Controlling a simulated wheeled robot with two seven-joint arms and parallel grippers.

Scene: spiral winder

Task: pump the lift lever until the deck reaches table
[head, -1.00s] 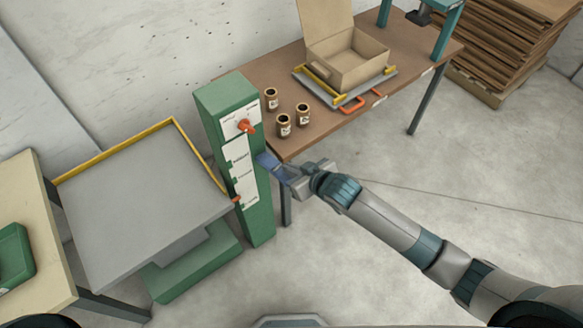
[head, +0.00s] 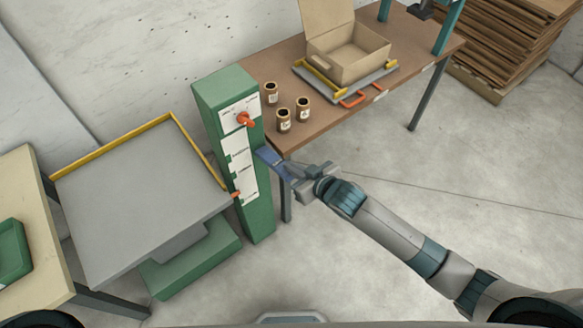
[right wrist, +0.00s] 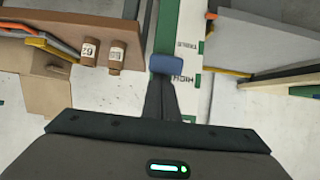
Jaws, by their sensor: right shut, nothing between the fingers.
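The green lift column (head: 255,212) stands upright in the middle of the head view, with white label strips on its face. The orange-handled lever (head: 245,120) sticks out of its top label. A small orange pointer (head: 236,194) sits beside the lowest label. The grey deck (head: 140,205), edged with yellow rails, is left of the column over a green base. My right gripper (head: 268,158) is shut and empty at the column's right edge, below the lever and apart from it. In the right wrist view its blue fingertips (right wrist: 166,64) overlap the labelled face. My left gripper is out of view.
The brown table (head: 325,118) behind the column carries several things: three jars (head: 283,121), an open carton (head: 348,62) and a tray with orange handles (head: 353,100). A pale bench (head: 38,240) with a green tray (head: 12,252) stands left.

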